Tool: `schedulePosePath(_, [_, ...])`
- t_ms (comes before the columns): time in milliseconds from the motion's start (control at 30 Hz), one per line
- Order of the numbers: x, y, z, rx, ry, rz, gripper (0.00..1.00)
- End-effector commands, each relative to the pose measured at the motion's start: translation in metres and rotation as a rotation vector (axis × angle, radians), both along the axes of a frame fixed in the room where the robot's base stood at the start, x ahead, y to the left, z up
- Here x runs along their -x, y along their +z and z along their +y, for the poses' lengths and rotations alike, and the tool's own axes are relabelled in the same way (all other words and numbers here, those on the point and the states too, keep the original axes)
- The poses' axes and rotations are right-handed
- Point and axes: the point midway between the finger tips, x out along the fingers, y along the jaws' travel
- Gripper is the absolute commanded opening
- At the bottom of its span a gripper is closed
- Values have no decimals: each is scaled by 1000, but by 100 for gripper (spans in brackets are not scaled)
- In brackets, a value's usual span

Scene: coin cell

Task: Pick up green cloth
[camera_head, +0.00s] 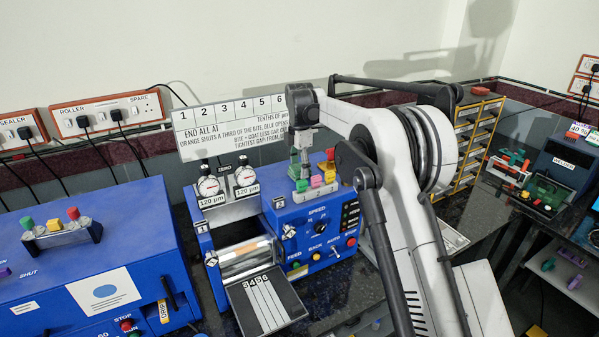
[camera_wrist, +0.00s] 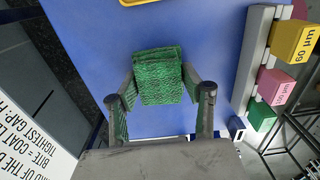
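The green cloth (camera_wrist: 158,78) is a small folded, textured pad, seen in the wrist view above or on a blue machine top (camera_wrist: 90,40). My gripper (camera_wrist: 160,75) has one fingertip at each side of the cloth, very close to or touching its edges. I cannot tell whether the fingers press on it or whether it rests on the surface. In the head view my gripper (camera_head: 303,168) points down over the back of the blue roller machine (camera_head: 325,215), with green showing between its fingers. The cloth is mostly hidden there.
A rack with yellow (camera_wrist: 292,41), pink (camera_wrist: 275,86) and green (camera_wrist: 262,116) blocks stands right of the cloth in the wrist view. A white sign (camera_head: 230,125) stands behind the machine, with two dial gauges (camera_head: 209,186) at left. Another blue machine (camera_head: 90,265) is further left.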

Motion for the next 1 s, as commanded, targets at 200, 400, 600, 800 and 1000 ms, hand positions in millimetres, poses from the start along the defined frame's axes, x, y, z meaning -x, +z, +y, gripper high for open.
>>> schedulePosePath(200, [0,0,0,0,0,0,16])
schedulePosePath(400, [0,4,0,0,0,0,16])
schedulePosePath(600, [0,21,0,0,0,0,16])
schedulePosePath(800, [14,52,19,0,4,0,16])
schedulePosePath(1000, [40,79,54,0,3,0,16])
